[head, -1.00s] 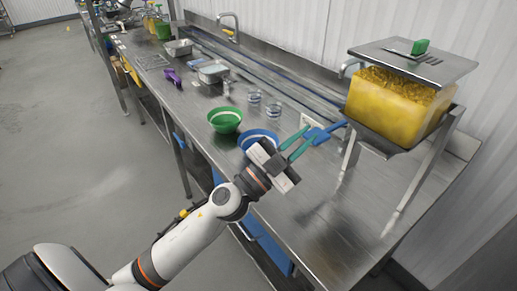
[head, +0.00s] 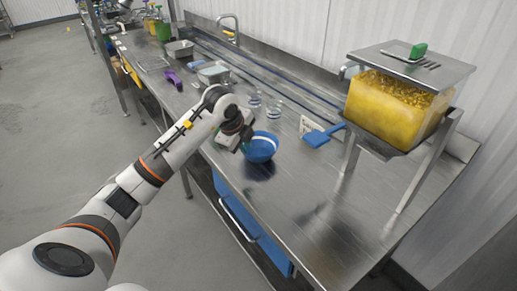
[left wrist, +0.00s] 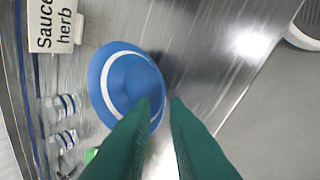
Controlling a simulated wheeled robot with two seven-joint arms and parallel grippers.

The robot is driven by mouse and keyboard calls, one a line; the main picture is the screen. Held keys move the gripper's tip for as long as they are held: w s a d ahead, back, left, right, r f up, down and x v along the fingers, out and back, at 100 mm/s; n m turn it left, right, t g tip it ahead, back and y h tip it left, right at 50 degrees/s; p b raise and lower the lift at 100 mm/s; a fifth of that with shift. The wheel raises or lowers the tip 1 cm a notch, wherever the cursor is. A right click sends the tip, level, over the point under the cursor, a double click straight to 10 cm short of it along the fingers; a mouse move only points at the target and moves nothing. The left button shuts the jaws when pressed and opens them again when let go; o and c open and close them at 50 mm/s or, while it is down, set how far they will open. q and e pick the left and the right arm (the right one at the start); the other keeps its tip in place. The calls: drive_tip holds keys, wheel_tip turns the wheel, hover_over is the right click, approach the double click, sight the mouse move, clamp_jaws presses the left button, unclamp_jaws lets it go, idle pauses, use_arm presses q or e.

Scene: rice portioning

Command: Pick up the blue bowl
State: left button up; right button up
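The blue bowl (head: 264,150), with a white band, is at the middle of the steel counter in the head view. A dark shadow lies below it, apart from it, so it seems to be off the counter. My left gripper (head: 245,145) is at its left side, partly hidden by my wrist. In the left wrist view the green fingers (left wrist: 161,100) are close together at the rim of the blue bowl (left wrist: 112,75), one over the inside and one outside. They look shut on its wall. My right gripper is not in view.
A dispenser with yellow contents (head: 395,110) stands on a metal stand at the right. The front right counter is clear.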

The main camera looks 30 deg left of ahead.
sight(249, 156)
use_arm(q)
drive_tip(key=x, duration=0.3)
drive_tip(key=shift+a+p+x, duration=0.15)
drive_tip(key=shift+p+x, duration=0.4)
drive_tip(key=shift+x, duration=0.8)
drive_tip(key=shift+a+p+x, duration=0.15)
drive_tip(key=shift+p+x, duration=0.35)
drive_tip(key=shift+x, duration=0.85)
clamp_jaws()
drive_tip(key=shift+r, duration=0.1)
